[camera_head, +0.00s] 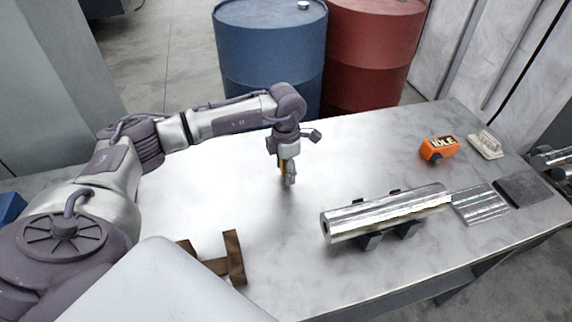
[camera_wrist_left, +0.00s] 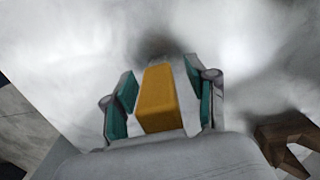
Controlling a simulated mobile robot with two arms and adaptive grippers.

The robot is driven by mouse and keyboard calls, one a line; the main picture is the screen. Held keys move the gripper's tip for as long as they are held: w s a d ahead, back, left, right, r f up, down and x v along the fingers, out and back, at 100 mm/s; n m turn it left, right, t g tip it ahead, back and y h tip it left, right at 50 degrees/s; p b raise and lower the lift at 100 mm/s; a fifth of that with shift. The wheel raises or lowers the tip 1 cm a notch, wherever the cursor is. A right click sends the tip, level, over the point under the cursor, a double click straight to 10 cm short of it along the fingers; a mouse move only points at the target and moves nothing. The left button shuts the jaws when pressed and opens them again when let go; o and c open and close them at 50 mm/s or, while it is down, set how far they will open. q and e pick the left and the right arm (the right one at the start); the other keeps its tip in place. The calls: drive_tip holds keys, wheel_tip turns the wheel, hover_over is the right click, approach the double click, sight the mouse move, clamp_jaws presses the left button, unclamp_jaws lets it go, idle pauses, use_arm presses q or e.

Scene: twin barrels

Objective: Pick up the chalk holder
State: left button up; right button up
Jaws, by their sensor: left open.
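A yellow block-like thing, which I take to be the chalk holder (camera_wrist_left: 158,98), stands between the two teal-padded fingers of my left gripper (camera_wrist_left: 160,104) in the left wrist view. A gap shows on its right side, and the left pad is very close to it. In the head view my left gripper (camera_head: 288,178) points down over the middle of the table, and only a sliver of yellow (camera_head: 283,166) shows beside its fingers. The fingers hide most of the holder there. My right gripper is not in view.
A shiny metal cylinder (camera_head: 385,214) lies on dark supports to the right. An orange block (camera_head: 439,148) and grey plates (camera_head: 480,204) lie farther right. A brown wooden piece (camera_head: 235,258) is at the front left. Blue (camera_head: 270,50) and red (camera_head: 370,50) barrels stand behind the table (camera_head: 345,155).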

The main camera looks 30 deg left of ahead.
use_arm(q)
drive_tip(key=c, duration=0.3)
clamp_jaws()
drive_tip(key=shift+r, duration=0.15)
wheel_tip(320, 180, up, 4)
drive_tip(key=shift+w+f+b, duration=0.1)
drive_tip(key=shift+b, duration=0.65)
drive_tip(key=w+d+r+b, duration=0.2)
drive_tip(key=w+d+r, duration=0.4)
drive_tip(key=d, duration=0.3)
drive_tip(key=shift+w+d+r+b, duration=0.25)
drive_tip(key=shift+w+r+b, duration=0.1)
drive_tip(key=shift+r, duration=0.15)
